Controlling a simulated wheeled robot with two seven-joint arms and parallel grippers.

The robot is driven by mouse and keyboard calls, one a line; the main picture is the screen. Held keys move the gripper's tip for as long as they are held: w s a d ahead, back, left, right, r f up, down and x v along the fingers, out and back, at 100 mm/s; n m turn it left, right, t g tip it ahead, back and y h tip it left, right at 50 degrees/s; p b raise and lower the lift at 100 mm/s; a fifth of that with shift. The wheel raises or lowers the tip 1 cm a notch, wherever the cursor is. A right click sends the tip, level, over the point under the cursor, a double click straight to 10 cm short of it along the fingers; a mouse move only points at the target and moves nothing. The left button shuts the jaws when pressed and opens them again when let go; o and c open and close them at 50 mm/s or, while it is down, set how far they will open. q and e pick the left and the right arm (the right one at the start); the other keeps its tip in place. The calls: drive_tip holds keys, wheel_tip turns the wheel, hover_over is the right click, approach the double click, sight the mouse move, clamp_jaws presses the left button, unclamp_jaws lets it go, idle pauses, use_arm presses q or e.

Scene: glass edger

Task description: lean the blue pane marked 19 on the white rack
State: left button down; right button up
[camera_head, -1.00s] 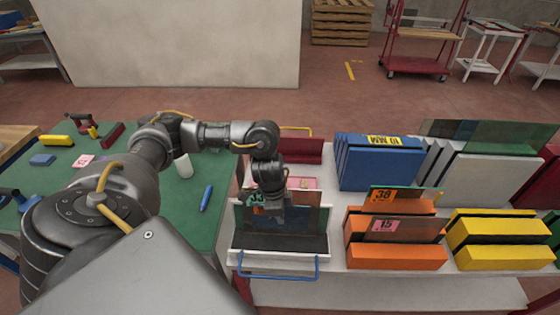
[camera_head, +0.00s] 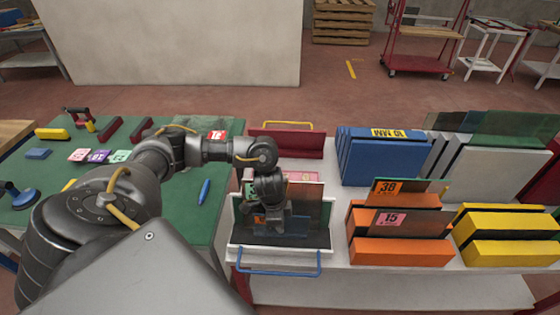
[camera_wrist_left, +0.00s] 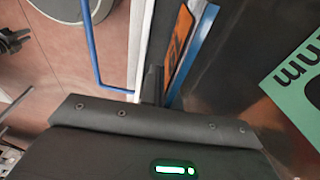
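My left gripper (camera_head: 270,212) is down in a white bin (camera_head: 238,246) with a blue handle. A blue pane (camera_head: 298,224) stands there, its lower part showing beside the gripper. In the left wrist view a blue-edged pane (camera_wrist_left: 203,42) with an orange label (camera_wrist_left: 180,42) is close to a dark finger (camera_wrist_left: 152,85); the label's number is unreadable. The second finger is hidden, so I cannot tell whether the gripper is shut on the pane. The white rack (camera_head: 500,178) stands at the right, with greenish and dark panes leaning on it. My right gripper is out of view.
Between bin and white rack stand a blue rack (camera_head: 380,165) and an orange rack (camera_head: 400,252). A yellow rack (camera_head: 505,255) is at the right front. A brown pane (camera_head: 312,205) and a green-labelled pane (camera_wrist_left: 300,85) are also in the bin. The green table (camera_head: 190,225) is left.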

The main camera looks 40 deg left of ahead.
use_arm(q)
drive_tip(key=shift+f+b, duration=0.4)
drive_tip(key=shift+f, duration=0.8)
drive_tip(key=shift+f, duration=0.45)
drive_tip(key=c, duration=1.6)
unclamp_jaws()
drive_tip(key=shift+o, duration=0.2)
drive_tip(key=shift+r, duration=0.15)
drive_tip(key=r, duration=0.3)
drive_tip(key=a+r+p, duration=0.1)
drive_tip(key=r, duration=0.6)
drive_tip(key=shift+s+a+r, duration=0.2)
drive_tip(key=shift+s+r, duration=0.05)
drive_tip(key=shift+s, duration=0.15)
